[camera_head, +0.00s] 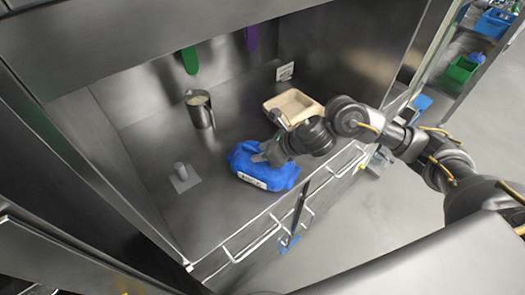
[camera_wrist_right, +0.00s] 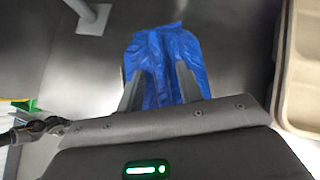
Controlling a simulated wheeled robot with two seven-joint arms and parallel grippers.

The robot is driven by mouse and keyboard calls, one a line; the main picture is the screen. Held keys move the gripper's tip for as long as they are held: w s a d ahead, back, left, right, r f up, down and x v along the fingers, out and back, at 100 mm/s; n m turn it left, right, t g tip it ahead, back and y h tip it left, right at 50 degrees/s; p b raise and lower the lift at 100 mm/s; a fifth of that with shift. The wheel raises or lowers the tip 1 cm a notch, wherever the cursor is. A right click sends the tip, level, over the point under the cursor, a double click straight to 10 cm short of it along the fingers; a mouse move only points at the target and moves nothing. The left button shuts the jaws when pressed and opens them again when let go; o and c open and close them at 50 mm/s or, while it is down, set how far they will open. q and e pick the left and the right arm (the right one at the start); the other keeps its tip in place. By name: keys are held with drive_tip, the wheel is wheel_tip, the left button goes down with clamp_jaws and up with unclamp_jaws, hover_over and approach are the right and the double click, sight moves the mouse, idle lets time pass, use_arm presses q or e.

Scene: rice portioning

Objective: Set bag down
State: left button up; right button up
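A blue bag (camera_head: 262,168) with a white label on its front side is low at the counter's front, seemingly resting on it. My right gripper (camera_head: 262,157) reaches onto its top from the right. In the right wrist view the bag (camera_wrist_right: 165,45) fills the gap between the two fingers (camera_wrist_right: 160,78) and bulges out past their tips. The fingers are apart, with blue material pressed between them. The bag's underside is hidden. My left gripper is not in view.
A tan divided tray (camera_head: 293,106) stands behind the bag to the right. A metal container (camera_head: 200,110) with pale contents stands at the back. A small grey stand (camera_head: 183,180) is to the left. The counter (camera_head: 215,205) is clear left of the bag; a metal rail (camera_head: 265,237) runs along its front.

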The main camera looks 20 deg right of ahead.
drive_tip(key=shift+r, duration=0.1)
drive_tip(key=shift+d+r, duration=0.1)
drive_tip(key=shift+r, duration=0.1)
drive_tip(key=v, duration=1.1)
drive_tip(key=shift+s+d+r, duration=0.2)
drive_tip(key=shift+s, duration=0.1)
